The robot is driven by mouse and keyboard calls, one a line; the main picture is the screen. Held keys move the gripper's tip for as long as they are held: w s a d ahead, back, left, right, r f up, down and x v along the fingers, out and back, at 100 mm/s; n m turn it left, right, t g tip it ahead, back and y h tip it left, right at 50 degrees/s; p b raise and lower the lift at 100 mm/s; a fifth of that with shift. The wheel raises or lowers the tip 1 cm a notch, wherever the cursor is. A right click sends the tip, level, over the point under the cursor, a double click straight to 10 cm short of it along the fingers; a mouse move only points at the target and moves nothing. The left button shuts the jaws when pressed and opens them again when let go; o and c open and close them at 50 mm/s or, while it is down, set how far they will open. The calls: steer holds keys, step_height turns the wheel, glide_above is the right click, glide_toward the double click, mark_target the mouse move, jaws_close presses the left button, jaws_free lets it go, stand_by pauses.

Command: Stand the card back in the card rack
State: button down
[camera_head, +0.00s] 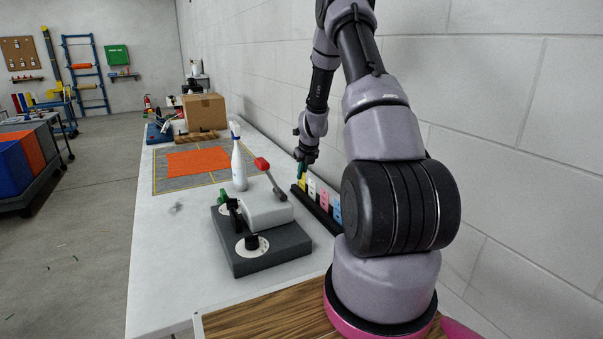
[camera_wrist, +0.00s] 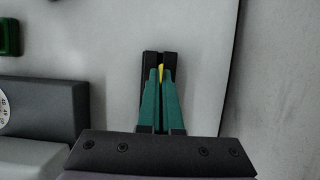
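The card rack (camera_head: 322,212) is a long, low black bar on the bench near the wall. A white card (camera_head: 311,189), a pink card (camera_head: 324,199) and a blue card (camera_head: 337,209) stand in it. My gripper (camera_head: 301,172), with green fingers, points down at the rack's far end. A yellow card (camera_head: 302,184) is upright there, below the fingertips. In the wrist view the fingers (camera_wrist: 161,74) are close together with the yellow card (camera_wrist: 161,70) between their tips, over the black rack (camera_wrist: 148,58). The card's lower edge is hidden, so its seating cannot be told.
A grey machine (camera_head: 262,235) with a red-tipped lever stands left of the rack. A white spray bottle (camera_head: 238,165), an orange mat (camera_head: 198,161) and a cardboard box (camera_head: 204,111) are farther back. The wall (camera_head: 500,130) is close on the right. The bench's left front is clear.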

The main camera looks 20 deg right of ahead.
steer(key=c, duration=1)
jaws_free()
steer(key=shift+r, duration=0.1)
steer(key=s+a+r+n, duration=0.4)
steer(key=s+r+n, duration=0.1)
steer(key=r, duration=0.5)
steer(key=s+a+r+n+t+y, duration=0.1)
steer(key=s+a+r+n, duration=0.3)
steer(key=r, duration=0.6)
steer(key=s+a+r+n, duration=0.3)
steer(key=s+r+n, duration=0.25)
steer(key=r, duration=0.35)
steer(key=s+a+r+n, duration=0.2)
steer(key=s+n, duration=0.3)
steer(key=s, duration=0.2)
steer(key=s+a+r+n+t, duration=0.1)
steer(key=s+a+r+n, duration=0.2)
steer(key=s+n, duration=0.3)
steer(key=s+a+r+n, duration=0.2)
steer(key=s+n, duration=0.4)
steer(key=s, duration=0.3)
steer(key=shift+s+a+r+y, duration=0.2)
steer(key=shift+r+y, duration=0.2)
steer(key=shift+r, duration=0.2)
